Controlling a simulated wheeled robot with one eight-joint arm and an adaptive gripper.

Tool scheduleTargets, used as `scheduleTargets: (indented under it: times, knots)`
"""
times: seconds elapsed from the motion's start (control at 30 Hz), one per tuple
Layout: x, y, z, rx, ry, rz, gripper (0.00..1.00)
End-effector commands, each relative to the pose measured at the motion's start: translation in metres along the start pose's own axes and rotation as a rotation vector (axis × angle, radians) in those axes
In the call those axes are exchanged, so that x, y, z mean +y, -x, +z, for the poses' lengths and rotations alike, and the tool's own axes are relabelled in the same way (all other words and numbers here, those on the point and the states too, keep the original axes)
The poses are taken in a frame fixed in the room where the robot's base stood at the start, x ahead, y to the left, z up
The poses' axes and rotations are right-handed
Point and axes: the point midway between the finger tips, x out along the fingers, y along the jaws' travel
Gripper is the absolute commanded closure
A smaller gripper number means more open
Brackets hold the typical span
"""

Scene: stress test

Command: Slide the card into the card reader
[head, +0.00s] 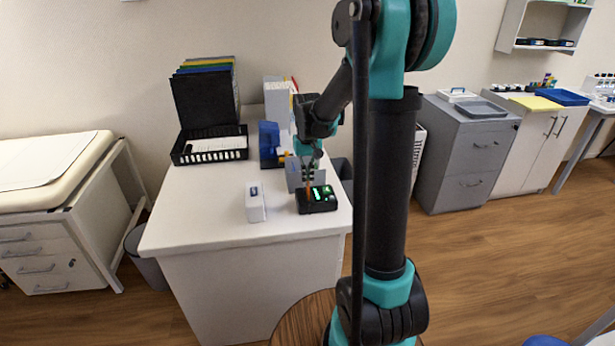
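The card reader (318,203) is a small black box with green lit marks on its top. It stands near the front right of the white desk (200,215). My gripper (308,176) points down just above the reader's left part, with its fingers close together. A thin orange upright strip, which looks like the card (308,189), shows right below the fingertips and appears to be held by them. The card's lower end is at the reader's top; I cannot tell whether it is in a slot or just in front of it.
A small white box (255,204) stands left of the reader. A grey box (293,176) and a blue holder (269,145) are close behind. A black tray (209,156) and folders (203,98) fill the back left. The desk's front left is clear.

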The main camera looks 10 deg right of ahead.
Motion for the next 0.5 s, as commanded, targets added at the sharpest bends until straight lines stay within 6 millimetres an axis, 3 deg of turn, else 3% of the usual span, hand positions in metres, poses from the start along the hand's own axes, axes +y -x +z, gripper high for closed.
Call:
scheduleTargets:
  times: [0.5]
  knots:
    - [0.0000, -0.0060, 0.0004, 0.000, 0.000, 0.000, 1.00]
